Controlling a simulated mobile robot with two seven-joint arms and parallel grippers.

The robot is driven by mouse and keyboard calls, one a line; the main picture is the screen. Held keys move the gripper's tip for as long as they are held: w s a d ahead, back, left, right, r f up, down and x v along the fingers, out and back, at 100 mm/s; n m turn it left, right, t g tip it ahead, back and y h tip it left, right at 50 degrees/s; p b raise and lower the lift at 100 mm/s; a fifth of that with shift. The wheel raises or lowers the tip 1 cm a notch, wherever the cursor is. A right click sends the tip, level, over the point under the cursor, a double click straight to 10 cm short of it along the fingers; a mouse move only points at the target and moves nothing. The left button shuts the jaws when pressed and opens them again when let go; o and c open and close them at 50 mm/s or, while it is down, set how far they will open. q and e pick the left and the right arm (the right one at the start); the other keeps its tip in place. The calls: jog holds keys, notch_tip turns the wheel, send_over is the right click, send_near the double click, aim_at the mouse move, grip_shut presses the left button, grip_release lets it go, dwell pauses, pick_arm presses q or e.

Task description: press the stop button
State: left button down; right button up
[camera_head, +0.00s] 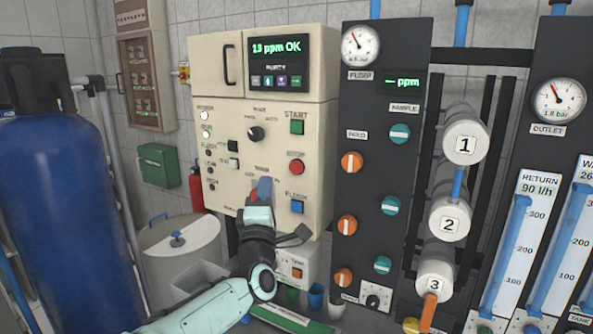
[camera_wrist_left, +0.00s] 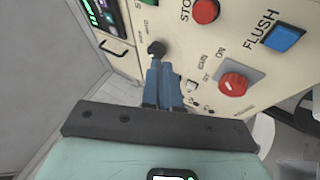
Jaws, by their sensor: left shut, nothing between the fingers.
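The stop button (camera_head: 297,167) is a round red button on the cream control panel, between the green start button (camera_head: 297,127) and the blue flush button (camera_head: 297,206). In the left wrist view the stop button (camera_wrist_left: 205,11) is at the top edge, beside its partly cut-off label. My left gripper (camera_head: 264,188) is shut and empty, in front of the panel, below and left of the stop button and apart from it. Its blue fingers (camera_wrist_left: 162,84) point toward the panel near a black knob. I cannot tell whether they touch the panel. My right gripper is out of view.
A red rotary knob (camera_wrist_left: 235,83) sits right of the fingers in the wrist view. The black selector knob (camera_head: 255,133) is above the gripper in the head view. A dark board (camera_head: 375,200) with orange and teal valves stands right of the panel. A blue tank (camera_head: 65,210) stands left.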

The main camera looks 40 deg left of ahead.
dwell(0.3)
pick_arm(q)
jog(key=p, duration=0.7)
send_near(296, 167)
jog(key=w+a+r, duration=0.2)
jog(key=a+r, duration=0.2)
jog(key=shift+w+a+f, duration=0.1)
jog(key=shift+w+a, duration=0.1)
jog(key=shift+w, duration=0.25)
jog(key=shift+w, duration=0.15)
dwell(1.0)
jog(key=shift+w, duration=0.25)
